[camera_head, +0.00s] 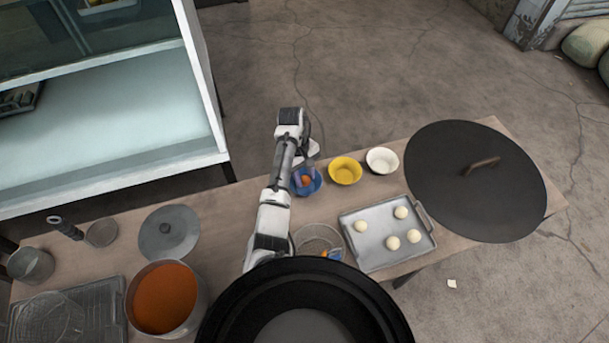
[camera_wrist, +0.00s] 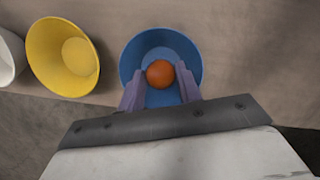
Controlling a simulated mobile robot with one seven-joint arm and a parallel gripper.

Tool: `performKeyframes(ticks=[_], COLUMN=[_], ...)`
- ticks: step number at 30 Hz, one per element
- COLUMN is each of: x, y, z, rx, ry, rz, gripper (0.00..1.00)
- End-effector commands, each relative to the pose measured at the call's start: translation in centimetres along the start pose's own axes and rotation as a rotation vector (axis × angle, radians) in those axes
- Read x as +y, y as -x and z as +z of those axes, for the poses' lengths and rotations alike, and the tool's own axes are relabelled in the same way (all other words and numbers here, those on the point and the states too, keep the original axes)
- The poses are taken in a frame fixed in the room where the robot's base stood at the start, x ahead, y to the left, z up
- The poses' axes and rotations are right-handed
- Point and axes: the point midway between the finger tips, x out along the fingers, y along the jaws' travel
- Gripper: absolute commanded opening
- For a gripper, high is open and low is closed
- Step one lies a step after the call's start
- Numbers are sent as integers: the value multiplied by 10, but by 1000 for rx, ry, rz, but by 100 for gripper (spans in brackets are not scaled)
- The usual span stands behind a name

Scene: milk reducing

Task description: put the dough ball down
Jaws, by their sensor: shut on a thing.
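An orange-brown dough ball (camera_wrist: 160,74) is between the two purple fingertips of my gripper (camera_wrist: 160,80) in the wrist view. My gripper is shut on it. A blue bowl (camera_wrist: 140,50) lies directly beyond the ball, and the ball appears over or inside it; the exact height cannot be told. In the head view the ball (camera_head: 306,180) shows at the blue bowl (camera_head: 317,185), and my arm hides part of the bowl.
A yellow bowl (camera_head: 345,171) and a white bowl (camera_head: 382,160) stand beside the blue one. A tray (camera_head: 375,258) with several pale balls, a wire strainer (camera_head: 318,238), a large dark lid (camera_head: 475,180) and a pot (camera_head: 163,298) of orange liquid are on the table.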

Motion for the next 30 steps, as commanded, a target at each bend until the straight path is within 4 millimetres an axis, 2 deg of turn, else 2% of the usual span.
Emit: performKeyframes(ticks=[10,11,16,30], x=[0,0,0,0], y=[-3,-4,-4,-4], z=[-1,-1,-1,-1], rx=[0,0,0,0], ry=[0,0,0,0], rz=[0,0,0,0], gripper=[24,37,59,60])
